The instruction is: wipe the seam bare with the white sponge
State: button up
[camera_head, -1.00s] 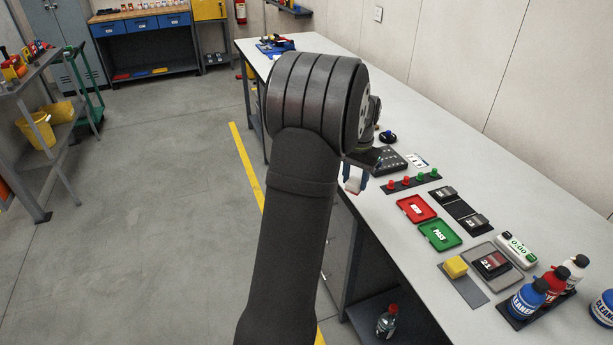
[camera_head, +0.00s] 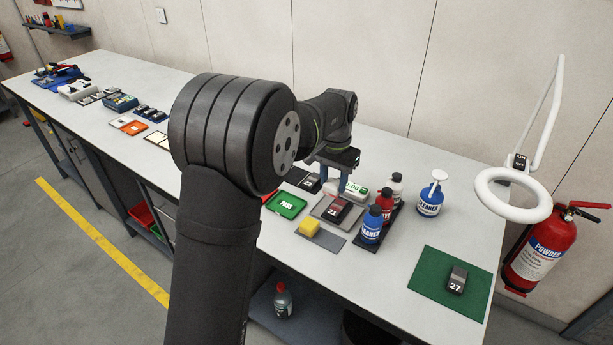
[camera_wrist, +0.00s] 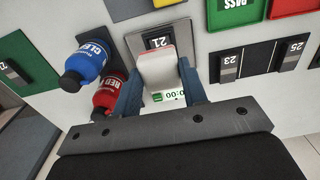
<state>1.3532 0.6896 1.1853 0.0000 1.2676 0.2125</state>
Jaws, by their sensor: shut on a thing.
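My gripper (camera_wrist: 159,80) is shut on a white sponge (camera_wrist: 157,70) with a reddish far edge, seen between the blue fingers in the wrist view. In the head view my gripper (camera_head: 334,165) is above the bench near the timer, and the sponge is hard to make out. A dark block marked 21 (camera_head: 333,211) lies on a grey plate (camera_head: 318,209); in the wrist view the block (camera_wrist: 157,42) is just beyond the sponge, partly covered by it. I cannot tell contact. No seam can be made out clearly.
A yellow sponge (camera_head: 310,228) lies on a grey mat. Blue (camera_head: 371,225), red (camera_head: 384,205) and white (camera_head: 396,188) bottles stand close right of the plate. A green PASS tray (camera_head: 286,205) is left. A block marked 27 (camera_head: 457,280) lies on a green mat (camera_head: 425,283).

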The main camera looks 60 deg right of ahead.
jog(key=shift+s+f, duration=0.1)
jog(key=shift+s, duration=0.1)
jog(key=shift+f, duration=3.55)
jog(key=shift+d+f, duration=0.25)
jog(key=shift+d, duration=0.05)
jog(key=shift+c, duration=0.4)
jog(key=shift+d, duration=0.4)
jog(key=shift+d+f, duration=0.2)
jog(key=shift+d, duration=0.15)
jog(key=shift+d+r, duration=0.2)
jog(key=shift+d, duration=0.2)
jog(key=shift+d+f, duration=0.15)
jog(key=shift+d, duration=0.2)
jog(key=shift+d+r, duration=0.2)
jog(key=shift+d, duration=0.95)
jog(key=shift+d+f, duration=0.15)
jog(key=shift+d, duration=0.2)
jog(key=shift+a+f, duration=0.1)
jog(key=shift+a, duration=3.25)
jog(key=shift+d+r, duration=0.1)
jog(key=shift+r, duration=4)
